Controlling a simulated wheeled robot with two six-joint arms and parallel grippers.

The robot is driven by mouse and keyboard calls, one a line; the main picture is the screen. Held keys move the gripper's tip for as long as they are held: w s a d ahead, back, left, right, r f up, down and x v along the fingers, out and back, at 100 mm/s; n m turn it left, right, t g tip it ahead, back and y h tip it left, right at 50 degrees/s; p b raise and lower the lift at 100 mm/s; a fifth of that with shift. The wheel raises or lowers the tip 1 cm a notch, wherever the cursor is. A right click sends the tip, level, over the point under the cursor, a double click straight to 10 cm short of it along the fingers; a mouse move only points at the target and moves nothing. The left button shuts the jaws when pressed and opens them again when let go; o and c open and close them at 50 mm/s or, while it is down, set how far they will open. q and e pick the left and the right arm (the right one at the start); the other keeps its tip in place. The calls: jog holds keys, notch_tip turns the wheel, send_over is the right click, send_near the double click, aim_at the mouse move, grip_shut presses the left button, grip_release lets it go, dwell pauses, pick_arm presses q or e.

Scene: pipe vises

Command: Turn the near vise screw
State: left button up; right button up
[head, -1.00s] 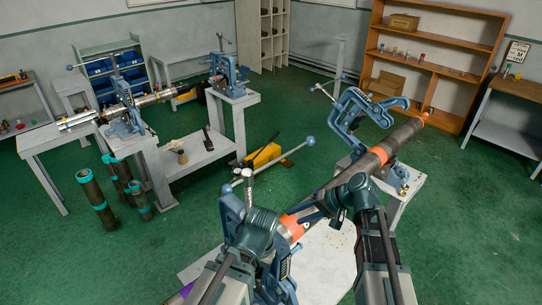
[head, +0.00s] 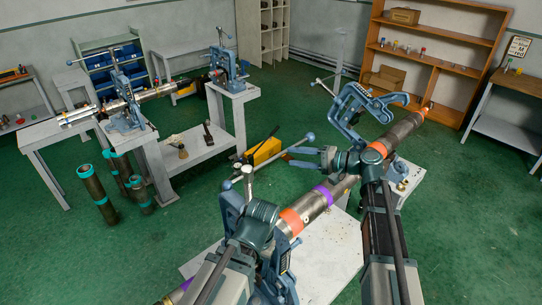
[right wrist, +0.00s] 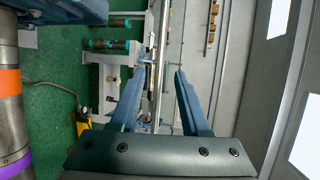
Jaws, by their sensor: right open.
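The near vise (head: 232,208) is blue and stands at the lower middle of the head view. Its bright upright screw (head: 248,180) carries a long cross handle (head: 279,155) with blue-grey ball ends. A steel pipe (head: 318,204) with orange and purple bands runs up to the right to a second blue vise (head: 353,110). My right gripper (head: 296,157) points left beside the handle, fingers apart. The right wrist view shows its open fingers (right wrist: 158,100), with a thin metal bar seen between them, not gripped. My left gripper's dark wrist overlaps the near vise; its fingers are hidden.
A white bench top (head: 325,262) lies under the near vise. Behind, another bench (head: 180,150) carries more vises and a pipe. Short pipes (head: 97,198) stand on the green floor at left. A yellow tool (head: 263,151) lies beyond the handle. A wooden shelf (head: 438,60) stands at the back.

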aim_at(278, 155)
jog(key=b+x, duration=0.1)
jog(key=x, duration=0.8)
grip_shut()
dwell(1.3)
